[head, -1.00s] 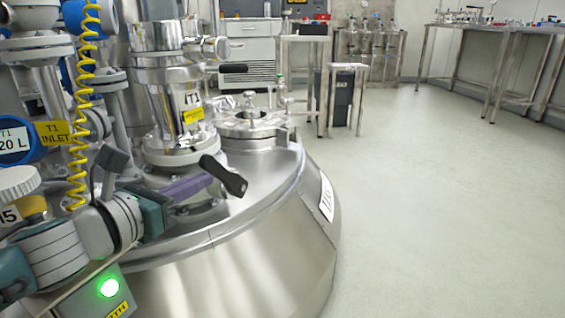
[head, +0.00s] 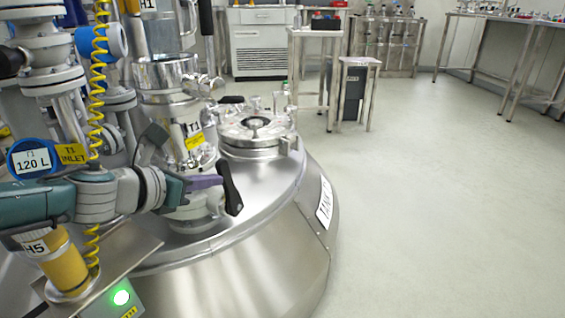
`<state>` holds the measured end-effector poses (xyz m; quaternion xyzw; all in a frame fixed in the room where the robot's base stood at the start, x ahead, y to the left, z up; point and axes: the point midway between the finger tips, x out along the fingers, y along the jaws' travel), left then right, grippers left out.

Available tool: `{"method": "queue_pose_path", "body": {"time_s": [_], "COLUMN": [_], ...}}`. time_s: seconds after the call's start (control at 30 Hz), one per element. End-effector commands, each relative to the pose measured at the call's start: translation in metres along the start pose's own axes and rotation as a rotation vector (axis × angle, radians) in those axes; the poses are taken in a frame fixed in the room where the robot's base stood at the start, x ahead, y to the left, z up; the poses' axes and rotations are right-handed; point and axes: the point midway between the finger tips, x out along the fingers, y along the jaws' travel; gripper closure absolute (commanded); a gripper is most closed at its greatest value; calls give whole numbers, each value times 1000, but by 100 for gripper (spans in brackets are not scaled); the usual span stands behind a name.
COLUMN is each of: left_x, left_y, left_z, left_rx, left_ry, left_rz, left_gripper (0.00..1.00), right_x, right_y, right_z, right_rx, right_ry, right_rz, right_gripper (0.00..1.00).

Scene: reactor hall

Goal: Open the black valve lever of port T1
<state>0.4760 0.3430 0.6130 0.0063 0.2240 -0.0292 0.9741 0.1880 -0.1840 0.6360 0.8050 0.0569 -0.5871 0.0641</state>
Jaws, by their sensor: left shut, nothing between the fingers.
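My left gripper (head: 212,182) comes in from the left with purple fingers shut and empty. Its fingertips are right at the lever's left side; I cannot tell if they touch it. My gripper and wrist hide part of the valve behind them. My right gripper is not in view.
The domed steel tank (head: 240,250) fills the lower middle, with a round lid (head: 255,130) behind the lever. A yellow coiled hose (head: 97,90) hangs close to my left arm. A box with a green light (head: 121,297) is at the bottom. Floor is open on the right.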

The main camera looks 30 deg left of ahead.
Motion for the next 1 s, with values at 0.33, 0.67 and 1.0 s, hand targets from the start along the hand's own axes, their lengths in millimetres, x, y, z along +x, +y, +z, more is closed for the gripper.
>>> {"method": "queue_pose_path", "body": {"time_s": [0.33, 0.67, 1.0], "left_x": [13, 16, 16], "left_y": [0, 0, 0], "left_z": [20, 23, 23], "left_rx": [0, 0, 0], "left_ry": [-9, -8, -8], "left_rz": [-1, -1, -1], "left_gripper": [100, 100, 100], "right_x": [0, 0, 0], "right_y": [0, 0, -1], "right_z": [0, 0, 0], "right_rx": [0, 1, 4], "right_ry": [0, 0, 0], "right_rz": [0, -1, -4], "right_gripper": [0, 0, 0]}}
